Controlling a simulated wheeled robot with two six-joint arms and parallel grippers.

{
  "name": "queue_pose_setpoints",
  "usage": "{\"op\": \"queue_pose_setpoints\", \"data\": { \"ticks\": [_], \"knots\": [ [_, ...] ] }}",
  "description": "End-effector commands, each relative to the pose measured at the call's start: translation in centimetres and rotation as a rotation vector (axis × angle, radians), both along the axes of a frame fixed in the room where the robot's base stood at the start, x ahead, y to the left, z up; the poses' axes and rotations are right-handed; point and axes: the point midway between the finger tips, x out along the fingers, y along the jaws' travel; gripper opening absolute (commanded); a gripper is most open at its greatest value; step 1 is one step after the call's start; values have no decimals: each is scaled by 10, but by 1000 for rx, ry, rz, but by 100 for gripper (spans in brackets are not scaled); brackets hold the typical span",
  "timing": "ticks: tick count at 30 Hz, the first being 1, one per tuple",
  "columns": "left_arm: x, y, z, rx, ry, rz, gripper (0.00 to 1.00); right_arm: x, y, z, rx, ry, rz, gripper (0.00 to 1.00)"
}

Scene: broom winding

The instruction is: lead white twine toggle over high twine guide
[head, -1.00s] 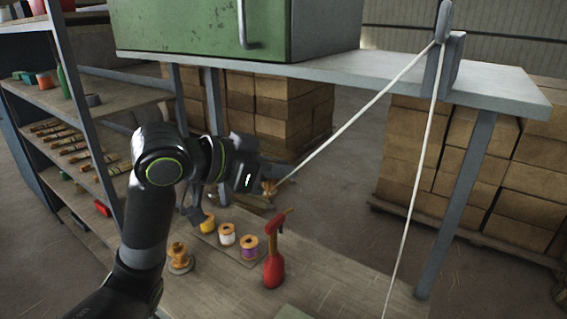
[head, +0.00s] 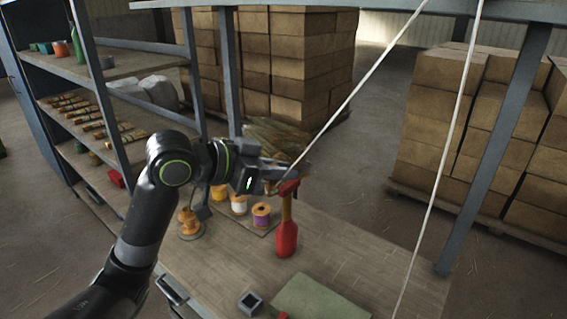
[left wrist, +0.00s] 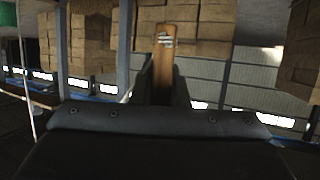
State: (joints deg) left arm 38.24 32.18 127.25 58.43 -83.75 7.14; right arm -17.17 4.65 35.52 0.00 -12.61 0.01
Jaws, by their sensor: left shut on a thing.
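In the head view the toggle is mostly hidden by the fingers. The white twine (head: 365,80) runs taut from the gripper up to the right, out of the top edge. A second strand (head: 440,165) hangs down to the bench's right side. The high guide is out of the head view. My right gripper is not in view.
A green mat (head: 320,298) and a small grey box (head: 250,303) lie in front. A shelf post (head: 495,150) rises at right.

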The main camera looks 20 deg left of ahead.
Motion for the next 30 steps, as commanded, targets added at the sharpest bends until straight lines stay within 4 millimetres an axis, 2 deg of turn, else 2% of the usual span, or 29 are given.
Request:
{"op": "queue_pose_setpoints", "data": {
  "ticks": [1, 21, 30],
  "knots": [
    [1, 2, -13, 1, 2, 1, 0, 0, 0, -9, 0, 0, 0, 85],
    [8, 23, -104, 0, 2, 2, 0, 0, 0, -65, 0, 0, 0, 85],
    [11, 30, -135, 1, 2, 1, 0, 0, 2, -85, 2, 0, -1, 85]
  ]
}}
